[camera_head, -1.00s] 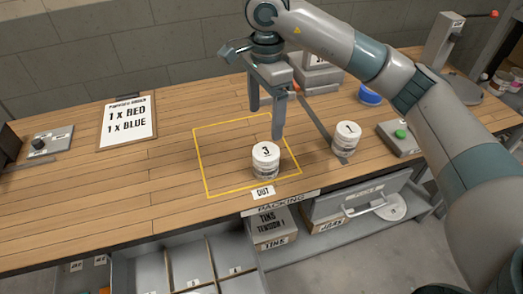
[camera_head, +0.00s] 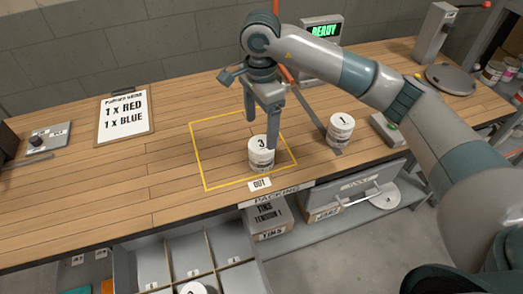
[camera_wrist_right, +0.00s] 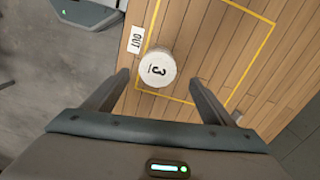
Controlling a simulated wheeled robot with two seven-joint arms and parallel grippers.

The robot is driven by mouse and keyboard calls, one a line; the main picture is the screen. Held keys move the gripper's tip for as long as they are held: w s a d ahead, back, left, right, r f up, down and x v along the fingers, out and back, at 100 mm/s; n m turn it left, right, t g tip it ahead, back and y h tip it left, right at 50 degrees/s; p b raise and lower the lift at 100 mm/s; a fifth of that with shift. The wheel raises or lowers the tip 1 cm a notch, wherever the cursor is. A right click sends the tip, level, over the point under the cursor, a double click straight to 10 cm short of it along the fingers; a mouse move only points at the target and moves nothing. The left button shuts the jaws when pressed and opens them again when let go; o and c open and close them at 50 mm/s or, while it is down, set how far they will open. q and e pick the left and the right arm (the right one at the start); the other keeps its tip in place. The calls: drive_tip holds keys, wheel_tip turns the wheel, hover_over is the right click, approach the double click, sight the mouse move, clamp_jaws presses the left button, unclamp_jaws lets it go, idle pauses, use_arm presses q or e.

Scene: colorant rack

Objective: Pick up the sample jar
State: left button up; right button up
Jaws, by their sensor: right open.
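A white jar (camera_head: 258,160) with a lid marked 3 stands upright inside the yellow outline at its front edge, by the OUT label. It also shows in the right wrist view (camera_wrist_right: 157,70), between the fingers and a little beyond their tips. A similar jar marked 1 (camera_head: 340,131) stands to its right, outside the outline. Which one is the sample jar I cannot tell. My right gripper (camera_head: 261,132) is open and empty, pointing down above the jar marked 3; one finger overlaps that jar's right side in the head view. Contact is not visible. My left gripper is not in view.
A yellow outline (camera_head: 203,178) marks the wooden bench. An order board (camera_head: 124,116) reads 1 x red, 1 x blue. A READY display (camera_head: 321,32) stands behind my right arm. Below the front edge are a divided drawer (camera_head: 189,257) and boxes (camera_head: 268,221).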

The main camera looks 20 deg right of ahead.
sight(261, 143)
wheel_tip(261, 143, down, 2)
drive_tip(key=shift+s+f+p, duration=0.1)
drive_tip(key=shift+f+p, duration=0.15)
drive_tip(key=shift+p, duration=0.25)
wheel_tip(261, 143, down, 3)
drive_tip(key=shift+f+p, duration=0.2)
drive_tip(key=shift+p, duration=0.3)
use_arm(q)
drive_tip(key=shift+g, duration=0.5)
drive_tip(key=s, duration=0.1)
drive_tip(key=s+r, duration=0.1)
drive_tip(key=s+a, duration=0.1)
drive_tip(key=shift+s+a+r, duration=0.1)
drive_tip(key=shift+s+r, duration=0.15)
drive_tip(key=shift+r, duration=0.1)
use_arm(e)
drive_tip(key=shift+f, duration=0.35)
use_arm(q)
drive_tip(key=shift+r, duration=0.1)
use_arm(e)
drive_tip(key=shift+s+d+f+p, duration=0.1)
drive_tip(key=shift+d+f+p, duration=0.05)
drive_tip(key=shift+f+p, duration=1.35)
drive_tip(key=shift+f, duration=1.1)
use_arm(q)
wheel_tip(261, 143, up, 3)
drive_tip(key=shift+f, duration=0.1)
use_arm(e)
drive_tip(key=shift+d, duration=0.1)
